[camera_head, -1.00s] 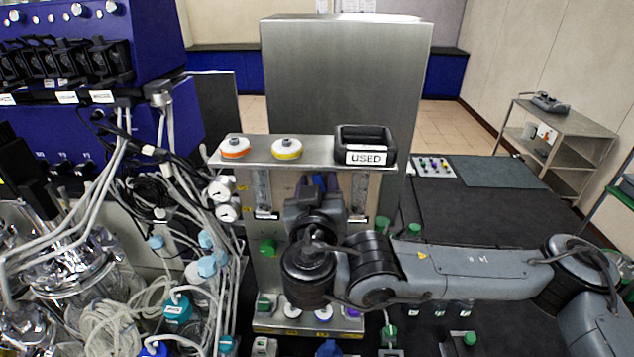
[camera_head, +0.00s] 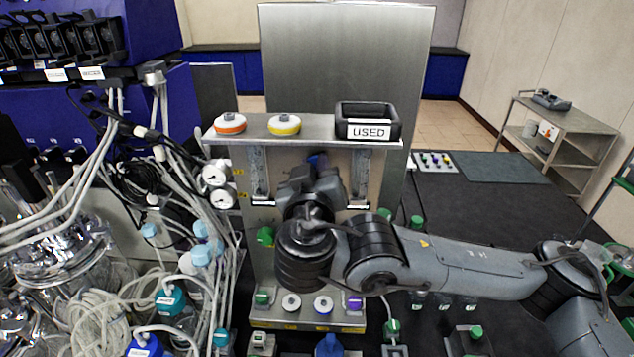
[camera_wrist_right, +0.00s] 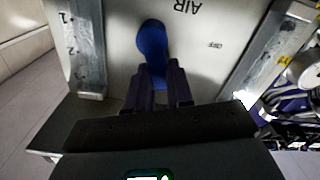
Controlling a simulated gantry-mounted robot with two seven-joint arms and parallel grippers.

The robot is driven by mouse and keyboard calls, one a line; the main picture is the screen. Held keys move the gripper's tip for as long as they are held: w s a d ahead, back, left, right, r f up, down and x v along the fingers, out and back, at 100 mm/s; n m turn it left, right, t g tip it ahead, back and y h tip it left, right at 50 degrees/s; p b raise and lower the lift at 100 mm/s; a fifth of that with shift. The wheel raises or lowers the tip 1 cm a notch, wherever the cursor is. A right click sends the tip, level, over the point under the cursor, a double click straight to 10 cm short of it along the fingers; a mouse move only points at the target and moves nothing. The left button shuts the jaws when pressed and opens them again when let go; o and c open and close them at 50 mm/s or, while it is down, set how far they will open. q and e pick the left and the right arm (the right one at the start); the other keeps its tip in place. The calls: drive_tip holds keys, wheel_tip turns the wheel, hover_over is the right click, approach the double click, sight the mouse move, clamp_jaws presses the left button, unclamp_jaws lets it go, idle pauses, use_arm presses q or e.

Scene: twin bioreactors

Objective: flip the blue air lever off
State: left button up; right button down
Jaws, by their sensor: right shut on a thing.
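The blue air lever (camera_wrist_right: 152,42) stands out from a pale panel under the upside-down word AIR in the right wrist view. A small OFF mark is on the panel to its right. The two dark fingers of my right gripper (camera_wrist_right: 160,85) are shut on the lever, one on each side of its lower part; its rounded end shows beyond them. In the head view a bit of the blue lever (camera_head: 316,160) shows above my right gripper (camera_head: 314,176), whose wrist hides the rest. My left gripper is in neither view.
Glass flow tubes (camera_head: 258,175) flank the lever on the panel. A metal shelf (camera_head: 308,128) above holds an orange-ringed cap (camera_head: 230,124), a yellow-ringed cap (camera_head: 284,125) and a black USED bin (camera_head: 368,121). Gauges (camera_head: 215,175), cables and tubing crowd the left.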

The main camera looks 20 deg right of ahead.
use_arm(q)
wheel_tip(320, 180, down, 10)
drive_tip(key=b, duration=0.8)
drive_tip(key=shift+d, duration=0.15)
use_arm(e)
drive_tip(key=shift+w+a+f+n, duration=0.15)
drive_tip(key=shift+a+f+n, duration=0.35)
drive_tip(key=shift+n, duration=1.85)
drive_tip(key=shift+w+a+f+n, duration=0.25)
drive_tip(key=shift+f+n, duration=0.45)
drive_tip(key=shift+n, duration=1.6)
drive_tip(key=shift+w+a+f+n, duration=0.1)
drive_tip(key=shift+a+f+n, duration=0.45)
drive_tip(key=shift+n, duration=1.8)
drive_tip(key=shift+d, duration=0.1)
drive_tip(key=c, duration=1)
unclamp_jaws()
drive_tip(key=shift+f, duration=0.1)
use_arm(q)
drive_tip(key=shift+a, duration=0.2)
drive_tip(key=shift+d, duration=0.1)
